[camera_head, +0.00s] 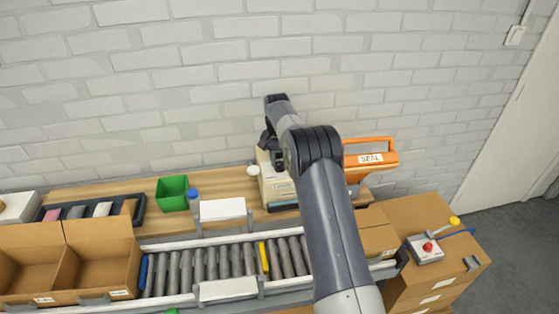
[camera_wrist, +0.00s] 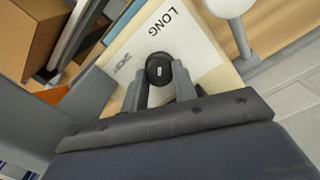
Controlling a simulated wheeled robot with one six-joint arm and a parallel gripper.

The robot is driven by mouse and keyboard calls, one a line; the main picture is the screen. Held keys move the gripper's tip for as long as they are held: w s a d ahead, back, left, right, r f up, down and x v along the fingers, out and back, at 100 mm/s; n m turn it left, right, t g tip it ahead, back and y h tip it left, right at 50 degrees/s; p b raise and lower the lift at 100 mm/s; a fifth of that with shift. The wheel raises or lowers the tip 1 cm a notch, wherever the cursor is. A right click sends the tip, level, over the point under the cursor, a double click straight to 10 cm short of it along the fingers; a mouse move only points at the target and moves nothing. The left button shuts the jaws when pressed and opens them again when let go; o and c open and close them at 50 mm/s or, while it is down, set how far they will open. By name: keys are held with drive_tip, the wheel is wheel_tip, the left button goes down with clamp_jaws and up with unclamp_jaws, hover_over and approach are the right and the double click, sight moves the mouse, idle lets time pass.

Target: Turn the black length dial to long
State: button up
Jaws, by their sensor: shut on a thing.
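The black length dial (camera_wrist: 158,66) is on a pale panel (camera_wrist: 205,58) in the wrist view, with a short white mark on its face. The word LONG is printed on the panel above the dial in the picture, and a smaller word, seemingly SHORT, is to its left. My gripper (camera_wrist: 160,82) is shut on the dial, one finger on each side. I cannot tell which word the white mark points to. In the head view the cream box (camera_head: 276,188) stands behind my arm, which hides the dial and the fingertips.
An orange device marked SEAL (camera_head: 371,159) stands right of the box. A green bin (camera_head: 172,192) and a black tray (camera_head: 136,220) are on the wooden bench (camera_head: 226,186). A roller conveyor (camera_head: 211,262) runs in front. A control box with a red button (camera_head: 428,247) sits on cartons at right.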

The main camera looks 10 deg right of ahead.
sight(278, 163)
idle(0.3)
drive_tip(key=o, duration=1)
wheel_tip(278, 163, up, 11)
drive_tip(key=b, duration=0.1)
drive_tip(key=shift+a, duration=0.15)
drive_tip(key=shift+w+f, duration=0.1)
drive_tip(key=shift+f, duration=0.05)
wheel_tip(278, 163, down, 10)
drive_tip(key=shift+f+p, duration=0.2)
drive_tip(key=shift+p, duration=0.35)
drive_tip(key=shift+d+f, duration=0.2)
